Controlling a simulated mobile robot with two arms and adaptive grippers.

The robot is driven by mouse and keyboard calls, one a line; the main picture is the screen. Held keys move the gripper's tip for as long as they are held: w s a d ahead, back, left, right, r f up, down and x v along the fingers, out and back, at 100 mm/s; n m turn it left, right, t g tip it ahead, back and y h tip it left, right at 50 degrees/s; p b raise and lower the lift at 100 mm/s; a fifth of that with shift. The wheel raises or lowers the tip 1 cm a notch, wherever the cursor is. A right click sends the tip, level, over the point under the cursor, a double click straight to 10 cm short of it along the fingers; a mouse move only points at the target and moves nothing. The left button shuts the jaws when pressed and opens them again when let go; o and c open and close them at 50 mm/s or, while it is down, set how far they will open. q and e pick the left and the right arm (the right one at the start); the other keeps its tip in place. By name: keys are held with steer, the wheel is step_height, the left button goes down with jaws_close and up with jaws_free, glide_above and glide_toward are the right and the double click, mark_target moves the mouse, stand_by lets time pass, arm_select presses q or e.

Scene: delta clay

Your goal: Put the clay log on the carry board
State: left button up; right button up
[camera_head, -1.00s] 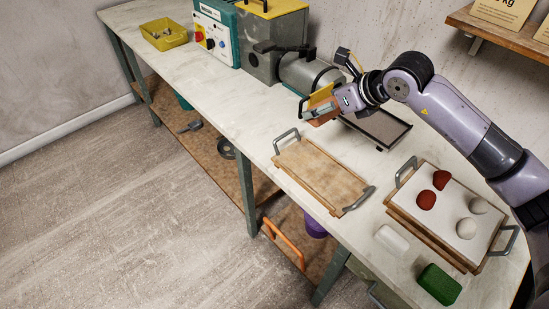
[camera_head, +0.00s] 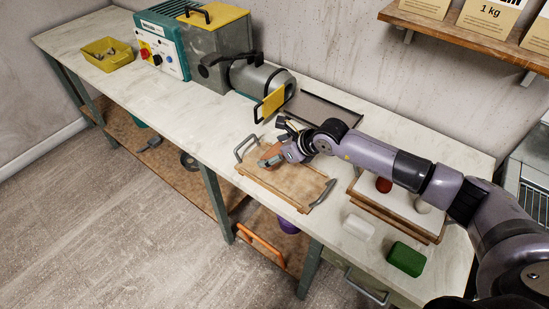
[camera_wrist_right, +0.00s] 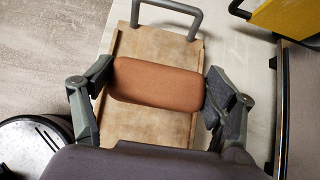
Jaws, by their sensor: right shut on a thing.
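The clay log (camera_wrist_right: 157,84) is a short orange-brown cylinder. In the right wrist view it lies crosswise between the two fingers of my right gripper (camera_wrist_right: 158,95), which is shut on its ends. In the head view the log (camera_head: 269,152) shows partly beside my right gripper (camera_head: 275,155), over the carry board. The carry board (camera_head: 300,185) is a light wooden board with a grey metal handle at each end. It also shows under the log in the right wrist view (camera_wrist_right: 150,128). I cannot tell whether the log touches the board. My left gripper is not in view.
A machine with a yellow guard (camera_head: 274,101) stands behind the board, by a dark tray (camera_head: 318,112). Right of the board are a white block (camera_head: 358,227), a green block (camera_head: 406,259) and another board (camera_head: 395,222) with clay balls, partly behind my arm.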

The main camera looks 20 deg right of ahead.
step_height(320, 180, down, 3)
steer(key=shift+f, duration=0.15)
steer(key=shift+f, duration=0.15)
steer(key=o, duration=1.4)
steer(key=b+v, duration=0.1)
steer(key=v, duration=1.1)
steer(key=shift+s, duration=0.1)
